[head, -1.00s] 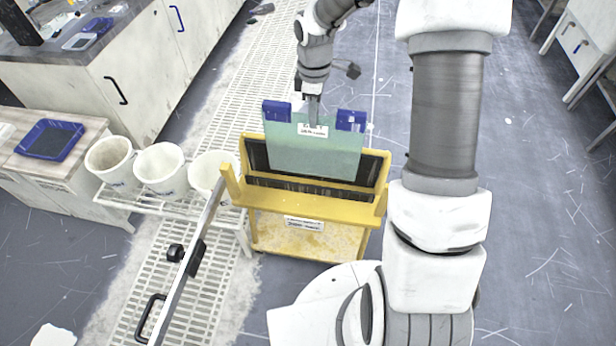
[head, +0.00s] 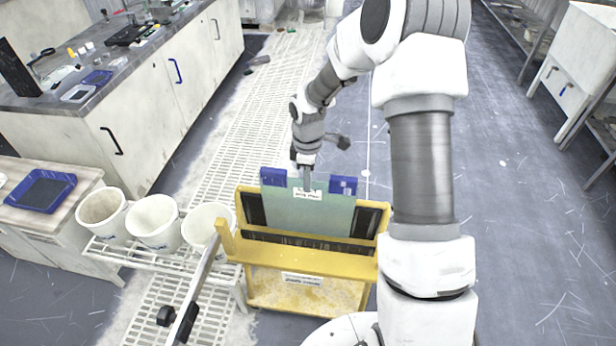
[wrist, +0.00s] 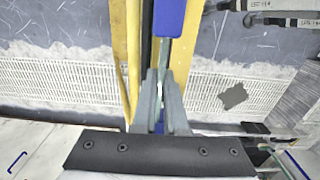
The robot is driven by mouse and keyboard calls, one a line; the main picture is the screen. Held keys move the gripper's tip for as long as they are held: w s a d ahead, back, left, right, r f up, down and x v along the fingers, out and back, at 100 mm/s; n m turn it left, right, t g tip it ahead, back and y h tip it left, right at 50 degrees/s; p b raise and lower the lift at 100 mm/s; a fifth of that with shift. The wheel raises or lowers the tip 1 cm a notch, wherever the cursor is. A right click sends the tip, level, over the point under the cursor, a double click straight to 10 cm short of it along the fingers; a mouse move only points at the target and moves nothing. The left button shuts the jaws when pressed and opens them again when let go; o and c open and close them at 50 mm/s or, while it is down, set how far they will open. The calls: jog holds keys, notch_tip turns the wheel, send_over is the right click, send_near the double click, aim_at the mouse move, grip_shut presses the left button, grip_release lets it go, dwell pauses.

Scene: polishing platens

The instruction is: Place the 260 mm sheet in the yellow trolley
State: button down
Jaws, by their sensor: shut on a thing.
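The sheet (head: 322,214) is a pale green, upright plate with a white label and blue blocks at its two upper corners. It stands within the rack of the yellow trolley (head: 300,258), and its lower edge is hidden among the dark slotted strips. I cannot tell whether it rests on the bottom. My gripper (head: 307,188) is shut on the sheet's top edge by the label. In the wrist view the gripper (wrist: 163,85) pinches the sheet (wrist: 162,50) edge-on, with a blue block (wrist: 170,18) beyond and yellow trolley rails (wrist: 196,35) on both sides.
White buckets (head: 153,222) stand on a white wire rack (head: 200,262) close to the trolley's left. A cabinet bench (head: 140,85) and a small table with a blue tray (head: 40,189) are farther left. The floor to the right (head: 530,230) is mostly clear.

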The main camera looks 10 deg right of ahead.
aim_at(308, 209)
jog(key=shift+f, duration=1.6)
jog(key=shift+f+b, duration=0.15)
jog(key=shift+b, duration=0.15)
jog(key=c, duration=1)
grip_release()
jog(key=shift+f, duration=0.1)
jog(key=shift+o, duration=0.2)
